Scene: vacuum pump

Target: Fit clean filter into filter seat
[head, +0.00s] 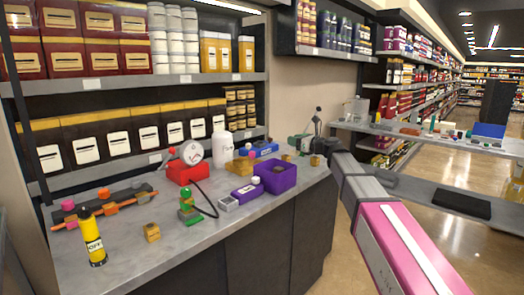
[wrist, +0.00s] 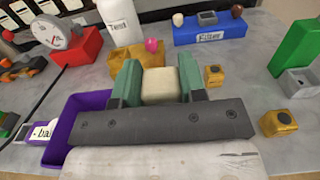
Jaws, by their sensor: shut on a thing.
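My gripper (wrist: 160,85) has green fingers and is shut on a cream block (wrist: 159,86), which looks like the clean filter. It is held above the counter, right of a purple bin (wrist: 85,112). In the head view my gripper (head: 303,143) is small, at the far end of the counter, and the block cannot be made out there. I cannot tell for sure which part is the filter seat. A gold block with a dark round opening (wrist: 281,122) and a smaller gold block (wrist: 214,76) lie to the right. The underside of the held block is hidden.
A red box with a gauge (wrist: 77,48), a white bottle (wrist: 116,20) and a gold container (wrist: 137,58) stand behind. A blue base (wrist: 224,30) carries small parts. A green item (wrist: 294,50) and a grey socket (wrist: 302,82) are at the right.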

